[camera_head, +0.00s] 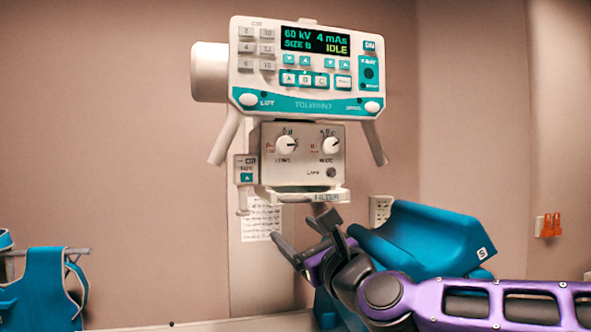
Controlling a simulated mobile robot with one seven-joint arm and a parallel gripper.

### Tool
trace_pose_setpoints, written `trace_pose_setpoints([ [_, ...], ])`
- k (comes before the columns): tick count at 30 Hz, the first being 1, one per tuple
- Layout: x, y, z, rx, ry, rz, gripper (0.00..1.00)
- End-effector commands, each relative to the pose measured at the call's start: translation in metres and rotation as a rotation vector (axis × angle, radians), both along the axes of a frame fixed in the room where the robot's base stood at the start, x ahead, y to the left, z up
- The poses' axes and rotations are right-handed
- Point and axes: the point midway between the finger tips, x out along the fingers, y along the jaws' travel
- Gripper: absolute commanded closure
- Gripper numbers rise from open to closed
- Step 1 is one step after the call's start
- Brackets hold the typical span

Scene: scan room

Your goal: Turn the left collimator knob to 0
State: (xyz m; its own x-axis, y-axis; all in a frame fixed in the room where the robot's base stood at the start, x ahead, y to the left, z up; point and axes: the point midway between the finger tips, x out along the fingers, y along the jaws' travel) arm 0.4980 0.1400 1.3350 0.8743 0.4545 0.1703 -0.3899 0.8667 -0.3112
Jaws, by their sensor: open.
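The left collimator knob (286,145) is a round white dial on the pale collimator panel (309,173), below the control console. Its dark pointer mark faces right; the small scale around it is too blurred to read. A similar right knob (331,145) sits beside it. My gripper (301,238) is open and empty, below the collimator, apart from both knobs. Its two dark fingers point up and left. Nothing hides the left knob.
The console (307,104) with lit screen and handles hangs above the knobs. A filter ledge (305,196) juts out between the panel and my gripper. A blue chair-like form (430,240) is behind my arm. Blue aprons (48,285) hang at far left.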

Motion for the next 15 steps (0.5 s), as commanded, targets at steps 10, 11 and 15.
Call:
trace_pose_setpoints([
  [10,-0.058,-0.037,0.088,0.174,-0.151,-0.044,0.25],
  [11,-0.058,-0.037,0.089,0.176,-0.153,-0.045,0.25],
  [15,-0.046,-0.031,0.095,0.175,-0.153,-0.044,0.25],
])
